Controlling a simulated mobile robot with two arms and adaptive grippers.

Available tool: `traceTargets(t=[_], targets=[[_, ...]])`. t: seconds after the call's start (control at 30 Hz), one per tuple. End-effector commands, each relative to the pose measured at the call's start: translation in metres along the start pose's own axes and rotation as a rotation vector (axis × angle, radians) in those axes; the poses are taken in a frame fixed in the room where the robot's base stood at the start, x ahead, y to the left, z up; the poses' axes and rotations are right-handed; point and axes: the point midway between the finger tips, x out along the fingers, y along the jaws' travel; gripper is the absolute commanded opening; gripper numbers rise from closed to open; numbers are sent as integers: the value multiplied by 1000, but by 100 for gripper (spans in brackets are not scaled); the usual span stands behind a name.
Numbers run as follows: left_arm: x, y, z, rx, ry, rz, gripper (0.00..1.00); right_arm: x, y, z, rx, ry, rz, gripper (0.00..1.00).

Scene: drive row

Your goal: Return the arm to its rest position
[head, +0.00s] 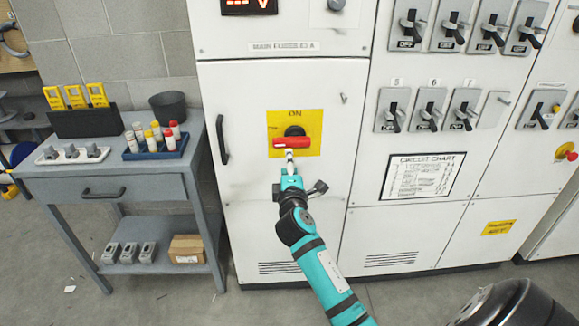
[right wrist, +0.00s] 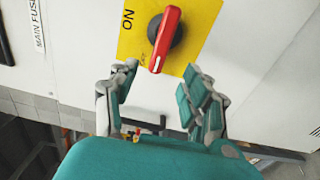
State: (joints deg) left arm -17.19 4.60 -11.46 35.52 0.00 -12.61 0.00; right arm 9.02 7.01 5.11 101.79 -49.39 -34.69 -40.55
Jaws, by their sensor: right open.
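My right arm reaches up from the bottom of the head view to the front of a white cabinet (head: 240,100). My right gripper (head: 290,163) is just below a red rotary handle (head: 291,143) on a yellow plate (head: 314,122) marked ON. The handle lies level, across the plate. In the right wrist view the gripper (right wrist: 155,88) is open and empty, its fingers spread apart. The red handle (right wrist: 165,38) shows beyond the fingertips, not between them. My left gripper is in neither view.
A grey cart (head: 140,187) with a rack of coloured tubes (head: 155,145) and a black cup (head: 168,107) stands left of the cabinet. A door handle (head: 222,140) sticks out left of the switch. Several small levers (head: 430,108) project at the right. Open floor lies in front.

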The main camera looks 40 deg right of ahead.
Motion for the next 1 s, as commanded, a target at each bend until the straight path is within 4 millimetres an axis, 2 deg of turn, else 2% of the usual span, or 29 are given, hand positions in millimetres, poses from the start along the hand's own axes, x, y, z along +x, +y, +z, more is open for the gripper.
traceTargets(t=[0.13,0.57,0.67,0.77,0.83,0.97,1.0], targets=[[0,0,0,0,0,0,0,-6,0,0,0,0,0,48],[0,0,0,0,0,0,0,-5,0,0,0,0,0,48],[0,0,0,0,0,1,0,-5,-5,-1,2,4,-9,48],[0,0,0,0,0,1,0,-7,-32,-8,19,26,-59,48],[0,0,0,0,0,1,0,-11,-68,-16,44,54,-126,48],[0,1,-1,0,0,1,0,-32,-160,-31,120,104,-303,48],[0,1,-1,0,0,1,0,-42,-189,-34,147,114,-361,48]])
